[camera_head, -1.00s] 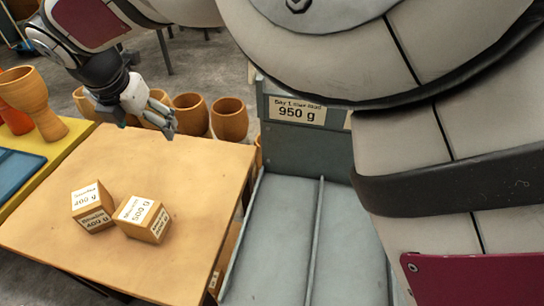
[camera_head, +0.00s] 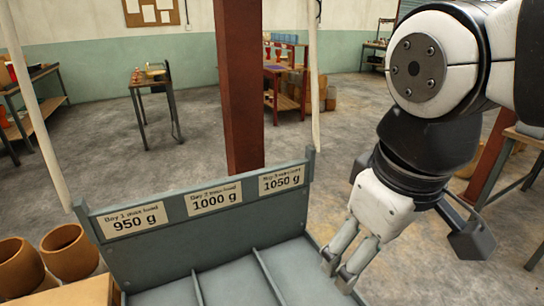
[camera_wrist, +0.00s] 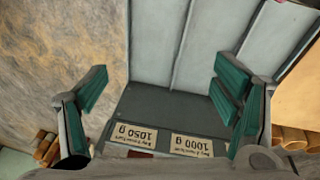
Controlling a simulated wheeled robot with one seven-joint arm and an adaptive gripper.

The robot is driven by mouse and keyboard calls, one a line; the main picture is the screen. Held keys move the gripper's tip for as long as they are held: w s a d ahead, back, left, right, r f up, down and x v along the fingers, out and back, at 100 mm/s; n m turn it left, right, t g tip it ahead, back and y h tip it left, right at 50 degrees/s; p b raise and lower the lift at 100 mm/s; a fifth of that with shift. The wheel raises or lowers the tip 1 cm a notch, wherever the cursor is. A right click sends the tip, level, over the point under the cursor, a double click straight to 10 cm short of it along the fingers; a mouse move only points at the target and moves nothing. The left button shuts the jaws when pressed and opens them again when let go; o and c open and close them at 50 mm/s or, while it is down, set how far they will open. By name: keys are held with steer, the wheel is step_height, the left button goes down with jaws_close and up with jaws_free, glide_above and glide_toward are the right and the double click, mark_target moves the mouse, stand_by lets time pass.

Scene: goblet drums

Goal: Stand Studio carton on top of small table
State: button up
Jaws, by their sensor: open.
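My gripper (camera_head: 338,270) hangs open and empty over the right bay of the grey divided rack. In the wrist view, the gripper's green-padded fingers (camera_wrist: 160,95) are spread wide with nothing between them. No carton shows in either view now, so the Studio carton is not visible. A small narrow table (camera_head: 152,82) stands far back on the left, with small items on its top. I cannot tell whether it is the table named in the task.
The rack's label panel (camera_head: 198,205) reads 950 g, 1000 g and 1050 g; it also shows upside down in the wrist view (camera_wrist: 158,108). A red post (camera_head: 238,80) rises behind it. Drum shells (camera_head: 68,252) stand at left. Open floor (camera_head: 130,165) lies beyond.

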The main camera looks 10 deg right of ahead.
steer(key=s+d+f+m, duration=0.2)
steer(key=s+f+m, duration=0.1)
steer(key=s+m, duration=0.2)
steer(key=shift+s+y, duration=0.25)
steer(key=shift+y, duration=0.05)
